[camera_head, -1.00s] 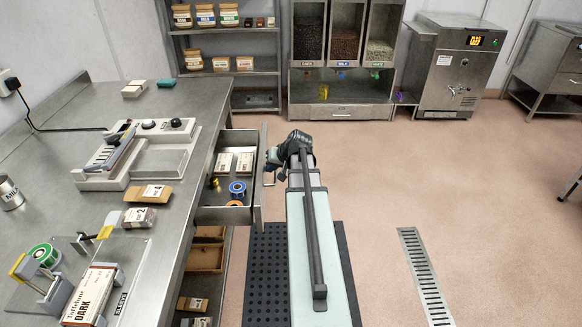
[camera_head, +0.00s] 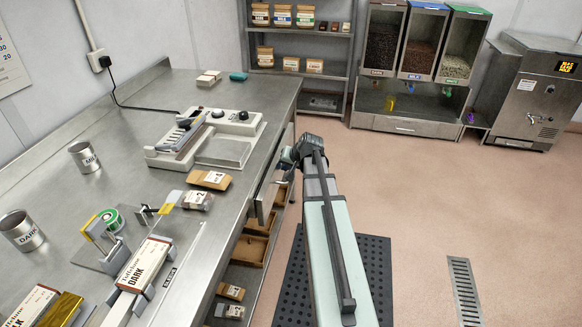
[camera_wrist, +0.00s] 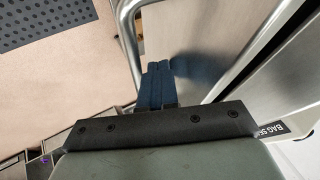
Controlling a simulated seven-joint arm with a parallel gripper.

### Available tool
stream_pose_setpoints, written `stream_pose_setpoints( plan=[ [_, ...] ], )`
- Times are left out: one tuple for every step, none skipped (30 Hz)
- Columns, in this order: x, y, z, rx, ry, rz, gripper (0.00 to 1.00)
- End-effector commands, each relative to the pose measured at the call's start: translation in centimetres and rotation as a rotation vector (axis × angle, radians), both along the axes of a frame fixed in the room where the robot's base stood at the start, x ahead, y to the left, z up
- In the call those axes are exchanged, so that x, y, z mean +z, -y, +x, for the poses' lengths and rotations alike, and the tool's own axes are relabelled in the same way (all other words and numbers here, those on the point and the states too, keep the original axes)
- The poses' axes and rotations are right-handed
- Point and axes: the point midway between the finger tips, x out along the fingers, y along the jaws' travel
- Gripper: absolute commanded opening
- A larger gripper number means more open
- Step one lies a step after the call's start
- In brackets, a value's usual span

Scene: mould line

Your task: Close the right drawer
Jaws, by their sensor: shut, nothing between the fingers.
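The right drawer's steel front (camera_head: 264,198) stands close against the bench side, at or nearly at the closed position. No drawer contents show, and I cannot tell whether a small gap is left. My gripper (camera_head: 286,166) is beside the drawer front, partly hidden by my arm. In the wrist view, its dark blue fingers (camera_wrist: 158,88) are together and empty, pointing at the steel drawer front (camera_wrist: 205,35). They are touching it or very near; I cannot tell which. The drawer's bar handle (camera_wrist: 128,45) lies left of the fingers and is not held.
The steel bench (camera_head: 130,110) carries a sealer (camera_head: 215,140), cups and boxes. Open shelves with wooden trays (camera_head: 250,248) are below. A black perforated mat (camera_head: 375,262) lies under my arm. The floor to the right is clear.

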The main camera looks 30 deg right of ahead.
Motion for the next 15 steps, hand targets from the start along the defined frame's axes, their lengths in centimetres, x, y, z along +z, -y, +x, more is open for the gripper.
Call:
stream_pose_setpoints(
  plan=[
    [0.0, -0.01, 0.02, 0.0, 0.0, 0.0, 0.0],
    [0.0, -0.01, 0.02, 0.0, 0.0, 0.0, 0.0],
    [0.0, 0.0, 0.02, 0.0, 0.0, 0.0, 0.0],
    [0.01, 0.0, 0.01, 0.0, 0.0, 0.0, 0.0],
    [0.0, 0.01, 0.01, 0.0, 0.0, 0.0, 0.0],
    [0.0, 0.01, 0.01, 0.0, 0.0, 0.0, 0.0],
    [0.0, 0.01, 0.01, 0.0, 0.0, 0.0, 0.0],
    [0.0, 0.01, 0.01, 0.0, 0.0, 0.0, 0.0],
    [0.0, 0.01, 0.0, 0.0, 0.0, 0.0, 0.0],
    [0.02, 0.02, -0.01, 0.0, 0.0, 0.0, 0.0],
    [0.05, 0.01, -0.05, 0.0, 0.0, 0.0, 0.0],
    [0.15, 0.02, -0.14, 0.0, 0.0, 0.0, 0.0],
    [0.28, 0.03, -0.23, 0.0, 0.0, 0.0, 0.0],
    [0.43, 0.03, -0.36, 0.0, 0.0, 0.0, 0.0],
    [0.7, 0.04, -0.59, 0.0, 0.0, 0.0, 0.0]
  ],
)
